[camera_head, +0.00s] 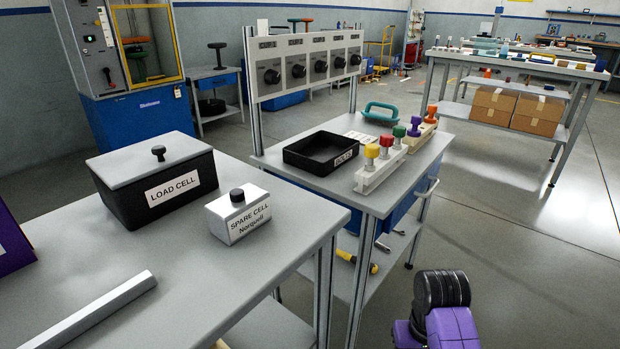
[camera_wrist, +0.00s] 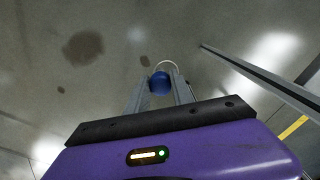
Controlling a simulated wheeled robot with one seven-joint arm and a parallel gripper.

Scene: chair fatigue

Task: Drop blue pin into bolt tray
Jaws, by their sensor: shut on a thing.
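The bolt tray (camera_head: 303,166) is a shallow black open tray labelled BOLTS on the grey bench in the middle of the head view. Its visible floor looks empty. In the wrist view my gripper (camera_wrist: 160,88) is shut on the blue pin (camera_wrist: 160,82), whose round blue end shows between the two grey fingers. The rest of the pin is hidden. A pale curved shape, which I cannot identify, shows just beyond it. Bare floor lies behind the pin. In the head view only part of my purple and black arm shows at the lower right, away from the tray; my gripper is not visible there.
Pale racks (camera_head: 380,171) with coloured knobs stand right of the tray, one dark blue-purple. A teal handle (camera_head: 380,110) lies behind. Panel posts rise beside the bench. A LOAD CELL box (camera_head: 155,190) and SPARE CELL block (camera_head: 238,215) sit on the nearer table. Floor at right is clear.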

